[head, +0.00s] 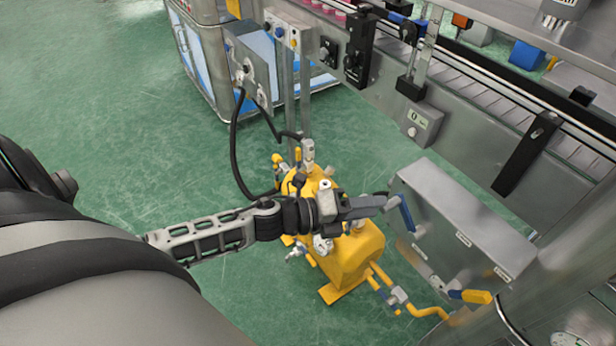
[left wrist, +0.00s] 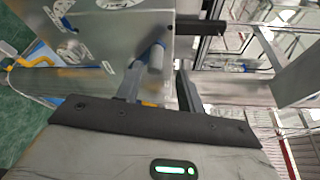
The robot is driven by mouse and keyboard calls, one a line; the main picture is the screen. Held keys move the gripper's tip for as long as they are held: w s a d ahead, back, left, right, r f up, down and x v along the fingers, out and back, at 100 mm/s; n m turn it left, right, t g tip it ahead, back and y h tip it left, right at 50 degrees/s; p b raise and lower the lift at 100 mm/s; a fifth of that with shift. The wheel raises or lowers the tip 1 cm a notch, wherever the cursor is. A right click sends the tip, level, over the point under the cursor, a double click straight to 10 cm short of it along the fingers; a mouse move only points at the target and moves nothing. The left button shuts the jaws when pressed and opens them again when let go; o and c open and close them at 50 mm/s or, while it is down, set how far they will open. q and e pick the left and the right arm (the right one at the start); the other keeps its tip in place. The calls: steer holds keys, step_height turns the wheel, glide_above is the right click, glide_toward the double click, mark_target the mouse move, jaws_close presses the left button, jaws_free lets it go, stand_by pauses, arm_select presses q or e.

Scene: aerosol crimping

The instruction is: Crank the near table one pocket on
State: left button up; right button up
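A grey metal box (head: 455,225) with several white labels stands at the right of the head view. A blue handle (head: 406,212) sticks out at its left edge, and a yellow-and-blue handle (head: 470,296) sits lower on it. My left gripper (head: 378,203) is beside the blue handle. In the left wrist view my left fingers (left wrist: 157,90) are spread, with the blue-grey handle (left wrist: 156,57) in front of the gap. I cannot tell whether they touch it. No round table with pockets is clearly visible. My right gripper is out of view.
A yellow machine (head: 350,258) with pipes stands on the green floor below my left gripper. A conveyor (head: 500,95) runs along the upper right. A steel column (head: 550,290) is at lower right. A metal cabinet (head: 205,60) stands at the back; the floor (head: 120,120) at left is clear.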

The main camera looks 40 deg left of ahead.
arm_select(q)
steer(key=r+p+v, duration=0.1)
steer(key=p+v, duration=0.1)
steer(key=v, duration=0.9)
steer(key=shift+s, duration=0.35)
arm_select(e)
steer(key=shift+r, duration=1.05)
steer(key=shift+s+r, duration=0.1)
arm_select(q)
steer(key=b+v, duration=0.1)
steer(key=v, duration=1.5)
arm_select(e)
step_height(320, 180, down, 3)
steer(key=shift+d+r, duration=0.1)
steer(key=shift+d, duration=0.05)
